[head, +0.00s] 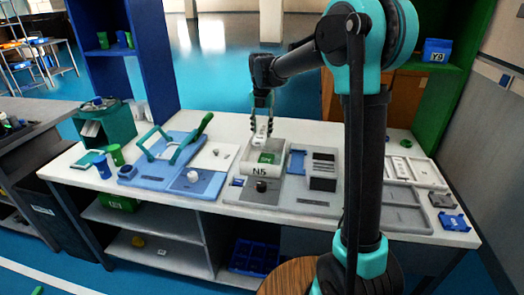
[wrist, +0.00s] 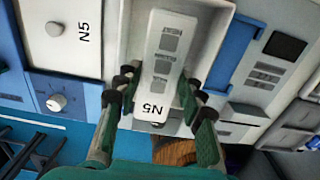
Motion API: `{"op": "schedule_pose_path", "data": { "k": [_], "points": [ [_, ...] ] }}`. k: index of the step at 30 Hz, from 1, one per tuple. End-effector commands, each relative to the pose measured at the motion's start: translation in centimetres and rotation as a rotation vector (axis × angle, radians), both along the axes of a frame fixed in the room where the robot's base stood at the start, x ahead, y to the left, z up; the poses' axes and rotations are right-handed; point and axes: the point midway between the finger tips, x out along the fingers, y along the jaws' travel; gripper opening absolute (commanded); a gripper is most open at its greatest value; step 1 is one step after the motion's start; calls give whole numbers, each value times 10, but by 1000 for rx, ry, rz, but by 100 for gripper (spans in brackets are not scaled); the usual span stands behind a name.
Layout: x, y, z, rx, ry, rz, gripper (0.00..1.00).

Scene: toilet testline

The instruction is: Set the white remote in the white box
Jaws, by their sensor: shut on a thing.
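The white remote (wrist: 168,48) has grey buttons and an N5 label. My gripper (wrist: 157,88) is shut on it, with one finger on each side, in the wrist view. In the head view my gripper (head: 262,124) points down and holds the remote (head: 261,134) upright above the table. The remote looks apart from the box floor.
A dark slotted block (head: 323,170) and pale trays (head: 415,172) are to the right.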

Motion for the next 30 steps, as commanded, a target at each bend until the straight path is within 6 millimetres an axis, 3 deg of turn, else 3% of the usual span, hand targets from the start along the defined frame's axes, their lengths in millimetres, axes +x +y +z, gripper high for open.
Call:
{"op": "schedule_pose_path", "data": {
  "k": [6, 14, 21, 30],
  "points": [
    [0, 0, -43, 0, 0, -1, 8],
    [0, 0, -60, 0, 0, -1, 8],
    [0, 0, -90, 0, 0, -1, 8],
    [0, 0, -93, 0, 0, -1, 8]
  ]
}}
